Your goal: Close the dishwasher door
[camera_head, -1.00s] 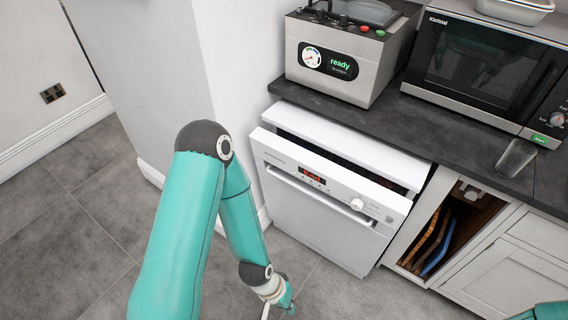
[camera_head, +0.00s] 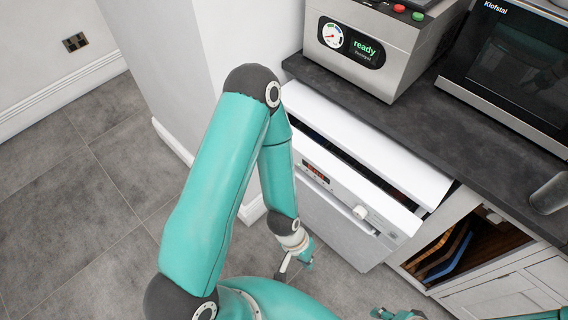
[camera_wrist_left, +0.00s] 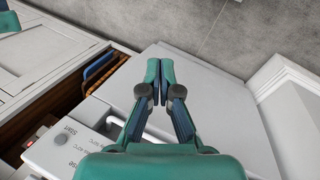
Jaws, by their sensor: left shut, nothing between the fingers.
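The white dishwasher door (camera_head: 345,225) stands ajar under the worktop. Its top edge leans out, leaving a dark gap below a white top panel (camera_head: 360,140). Its control strip has a red display (camera_head: 316,172) and a round knob (camera_head: 360,211). My left gripper (camera_head: 290,268) is low in front of the door, partly hidden by my arm. In the left wrist view its fingers (camera_wrist_left: 157,82) are shut and empty, over the pale door front (camera_wrist_left: 220,115); contact cannot be told. Part of my right gripper (camera_head: 397,313) shows at the bottom edge; its fingers are mostly cut off.
A grey machine reading "ready" (camera_head: 375,55) and a microwave (camera_head: 520,70) stand on the dark worktop (camera_head: 450,130), with a glass (camera_head: 550,193) near its edge. An open cubby with boards (camera_head: 450,255) is right of the dishwasher. Floor at left is clear.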

